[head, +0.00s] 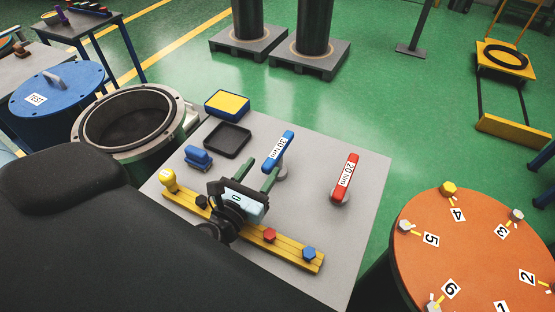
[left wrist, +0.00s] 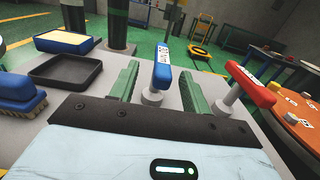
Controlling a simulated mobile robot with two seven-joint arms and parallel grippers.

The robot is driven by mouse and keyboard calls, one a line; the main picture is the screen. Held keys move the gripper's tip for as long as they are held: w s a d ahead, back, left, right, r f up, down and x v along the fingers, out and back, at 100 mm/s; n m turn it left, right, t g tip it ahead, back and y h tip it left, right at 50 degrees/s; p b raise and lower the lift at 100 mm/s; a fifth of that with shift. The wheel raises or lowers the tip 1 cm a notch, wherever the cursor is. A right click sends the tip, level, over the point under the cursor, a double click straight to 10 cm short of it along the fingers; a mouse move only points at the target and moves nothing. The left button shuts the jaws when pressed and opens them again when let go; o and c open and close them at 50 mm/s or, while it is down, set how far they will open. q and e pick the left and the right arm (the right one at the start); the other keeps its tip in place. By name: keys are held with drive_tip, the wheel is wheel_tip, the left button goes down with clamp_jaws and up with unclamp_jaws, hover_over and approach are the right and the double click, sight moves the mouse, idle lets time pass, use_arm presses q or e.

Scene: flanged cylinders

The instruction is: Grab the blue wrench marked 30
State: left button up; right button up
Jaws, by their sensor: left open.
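The blue wrench (head: 279,151) marked "30 Nm" stands on a grey post on the light grey table, its bar held above the tabletop. It also shows in the left wrist view (left wrist: 162,66), beyond and between my fingers. My left gripper (head: 258,172) is open, with its two green fingers apart and pointing at the wrench. In the left wrist view the fingers (left wrist: 158,90) stand on either side of the wrench's line, with nothing visibly held. A red wrench (head: 345,176) marked "20 Nm" stands to the right on its own post. My right gripper is not in view.
On the table are a blue brush (head: 198,158), a black tray (head: 228,141), a blue and yellow box (head: 227,104) and a yellow rail (head: 286,247) with coloured bolts. An orange round flange (head: 470,255) with numbered bolts stands at the right.

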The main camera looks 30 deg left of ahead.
sight(274, 155)
use_arm(q)
drive_tip(key=shift+w, duration=0.45)
drive_tip(key=shift+w, duration=0.1)
drive_tip(key=shift+w+d+f+p, duration=0.1)
drive_tip(key=shift+w+f+p, duration=0.1)
drive_tip(key=shift+w, duration=1.1)
drive_tip(key=shift+w+f+p, duration=0.1)
drive_tip(key=shift+w+p, duration=0.05)
drive_tip(key=shift+w, duration=1.1)
drive_tip(key=shift+r, duration=0.1)
clamp_jaws()
